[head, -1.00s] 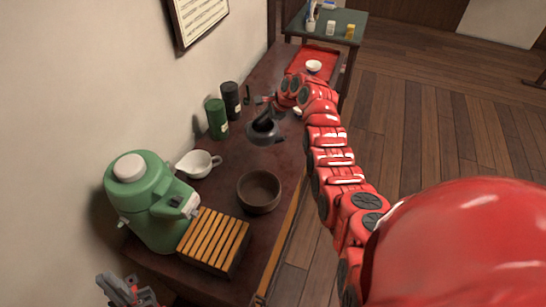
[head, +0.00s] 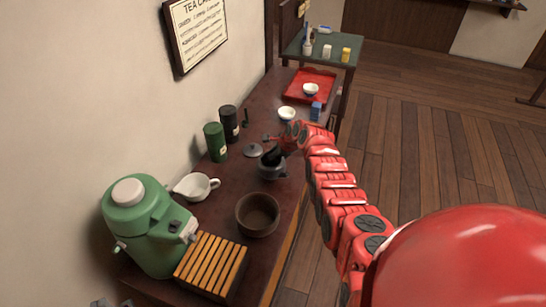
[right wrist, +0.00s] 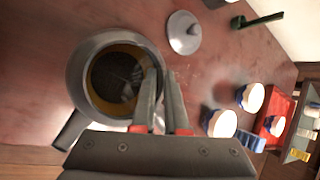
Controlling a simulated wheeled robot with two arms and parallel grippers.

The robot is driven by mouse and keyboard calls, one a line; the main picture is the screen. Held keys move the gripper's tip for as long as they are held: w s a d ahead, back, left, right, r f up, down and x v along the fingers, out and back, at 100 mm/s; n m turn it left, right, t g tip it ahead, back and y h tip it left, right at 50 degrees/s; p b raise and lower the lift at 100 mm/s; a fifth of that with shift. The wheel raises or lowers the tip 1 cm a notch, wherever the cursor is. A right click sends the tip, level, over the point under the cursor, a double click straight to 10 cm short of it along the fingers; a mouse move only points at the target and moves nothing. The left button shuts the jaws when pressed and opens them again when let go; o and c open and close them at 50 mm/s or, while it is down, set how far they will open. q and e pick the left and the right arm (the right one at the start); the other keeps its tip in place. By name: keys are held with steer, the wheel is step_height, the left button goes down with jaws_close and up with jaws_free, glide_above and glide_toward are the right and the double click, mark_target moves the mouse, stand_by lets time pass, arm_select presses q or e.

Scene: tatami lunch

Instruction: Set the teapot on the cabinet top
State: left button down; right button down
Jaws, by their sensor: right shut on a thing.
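The grey teapot (head: 272,170) with a dark handle is at the middle of the long red-brown top (head: 240,175). In the right wrist view the teapot (right wrist: 88,57) has no lid, and its dark inside shows. My right gripper (right wrist: 168,75) is shut on the teapot's rim, one finger inside and one outside; it also shows in the head view (head: 282,146). I cannot tell whether the teapot touches the top. The grey lid (head: 253,150) lies beside it; it also shows in the right wrist view (right wrist: 184,32). My left gripper (head: 118,303) barely shows at the bottom left edge.
Green (head: 215,142) and black (head: 229,124) canisters stand by the wall. A brown bowl (head: 258,230), white spouted cup (head: 194,187), green dispenser (head: 142,215) and slatted box (head: 208,262) are nearer. White bowls (head: 287,114), a blue block (head: 315,111) and a red tray (head: 326,76) are farther back.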

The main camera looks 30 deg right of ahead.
step_height(320, 180, down, 2)
steer(key=shift+w, duration=0.1)
steer(key=c, duration=1.4)
jaws_free()
steer(key=shift+f+b, duration=0.1)
steer(key=shift+b, duration=0.2)
steer(key=o, duration=0.5)
steer(key=shift+c, duration=0.2)
